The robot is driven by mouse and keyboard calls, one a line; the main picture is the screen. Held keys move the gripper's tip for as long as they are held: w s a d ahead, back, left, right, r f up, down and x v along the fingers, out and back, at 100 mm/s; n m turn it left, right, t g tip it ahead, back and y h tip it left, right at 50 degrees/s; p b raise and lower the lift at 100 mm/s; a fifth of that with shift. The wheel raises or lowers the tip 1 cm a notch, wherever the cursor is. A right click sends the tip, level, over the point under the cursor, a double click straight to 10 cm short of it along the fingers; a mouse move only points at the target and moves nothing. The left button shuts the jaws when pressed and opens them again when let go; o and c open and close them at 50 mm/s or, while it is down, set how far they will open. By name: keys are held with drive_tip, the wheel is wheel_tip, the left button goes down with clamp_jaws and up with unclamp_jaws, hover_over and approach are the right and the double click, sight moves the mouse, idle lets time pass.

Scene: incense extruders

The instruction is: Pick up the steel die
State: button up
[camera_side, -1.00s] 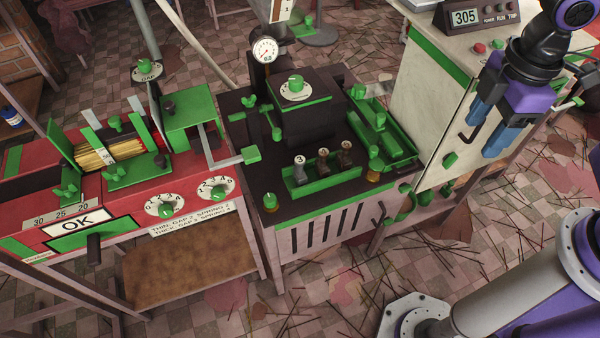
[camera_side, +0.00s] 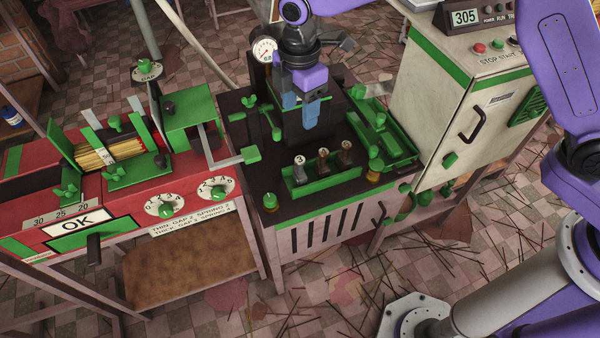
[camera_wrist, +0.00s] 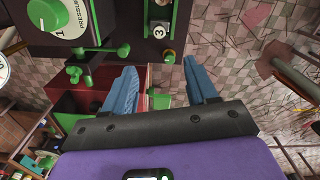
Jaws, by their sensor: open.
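The steel die (camera_side: 300,172), grey with a white 3 on it, stands at the left end of the green rack (camera_side: 320,186) on the dark press top. The 3 also shows on it in the wrist view (camera_wrist: 160,31), near the top edge. Two other dies stand in the rack, a brownish middle die (camera_side: 323,168) and a darker right die (camera_side: 346,158). My gripper (camera_side: 300,110) is above and behind the rack, its blue fingers pointing down. In the wrist view my gripper (camera_wrist: 161,70) is open and empty, and the die lies beyond the fingertips.
A pressure gauge (camera_side: 264,50) stands behind at the left of my gripper. A green tray (camera_side: 383,135) lies to the right of the press block. The red machine (camera_side: 120,205) stands to the left, and a white cabinet (camera_side: 440,110) to the right.

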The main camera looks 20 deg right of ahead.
sight(299, 159)
wheel_tip(299, 159, down, 18)
drive_tip(key=shift+r, duration=0.2)
clamp_jaws()
idle(0.6)
drive_tip(key=shift+w+r, duration=0.1)
idle(1.2)
